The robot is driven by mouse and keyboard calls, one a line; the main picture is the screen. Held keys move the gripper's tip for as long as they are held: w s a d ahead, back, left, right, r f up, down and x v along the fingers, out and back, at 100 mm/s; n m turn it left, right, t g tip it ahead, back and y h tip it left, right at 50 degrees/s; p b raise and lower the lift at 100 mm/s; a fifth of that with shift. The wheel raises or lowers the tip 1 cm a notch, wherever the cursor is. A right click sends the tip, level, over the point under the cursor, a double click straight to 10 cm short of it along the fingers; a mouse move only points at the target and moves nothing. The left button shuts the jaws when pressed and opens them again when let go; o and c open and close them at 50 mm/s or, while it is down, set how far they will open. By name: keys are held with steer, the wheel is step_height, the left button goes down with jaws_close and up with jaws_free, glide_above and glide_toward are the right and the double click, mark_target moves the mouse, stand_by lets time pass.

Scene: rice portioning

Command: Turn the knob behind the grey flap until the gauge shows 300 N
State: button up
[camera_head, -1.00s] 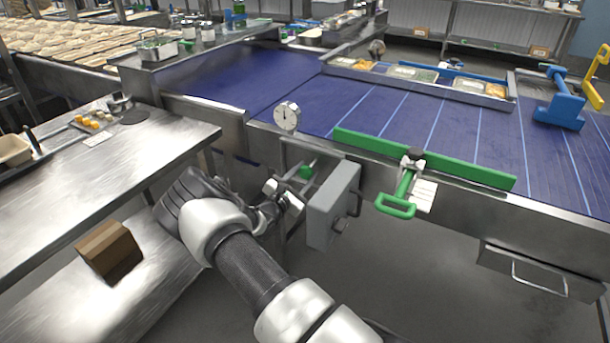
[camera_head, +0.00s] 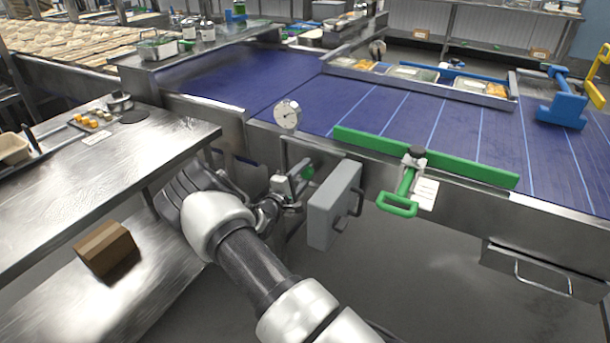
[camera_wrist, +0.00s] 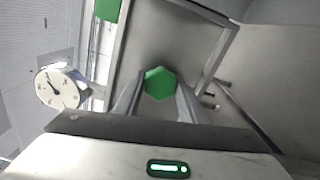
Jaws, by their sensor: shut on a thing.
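The green knob (camera_wrist: 159,83) sits between the two fingers of my gripper (camera_wrist: 158,98) in the wrist view, and the fingers are shut on it. In the head view a bit of the knob (camera_head: 308,172) shows just past my gripper (camera_head: 296,186). The grey flap (camera_head: 334,205) stands open to the right of the knob. The round white gauge (camera_head: 288,114) is above the knob on the belt's edge. Its needle points toward the right in the head view. The gauge also shows in the wrist view (camera_wrist: 60,88); its numbers are too small to read.
A green bar (camera_head: 425,158) with a green-handled clamp (camera_head: 398,205) lies on the belt edge to the right. A steel table (camera_head: 90,185) is on the left, with a brown box (camera_head: 105,247) on its lower shelf. The blue belt (camera_head: 260,75) runs behind.

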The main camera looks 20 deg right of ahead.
steer(key=shift+m, duration=1.1)
steer(key=shift+b, duration=0.3)
steer(key=o, duration=1)
steer(key=shift+o, duration=0.2)
steer(key=shift+s+a, duration=0.1)
steer(key=p+v, duration=0.2)
steer(key=v, duration=1.5)
steer(key=shift+p, duration=0.3)
steer(key=shift+s+a+f, duration=0.1)
steer(key=shift+s+a, duration=0.05)
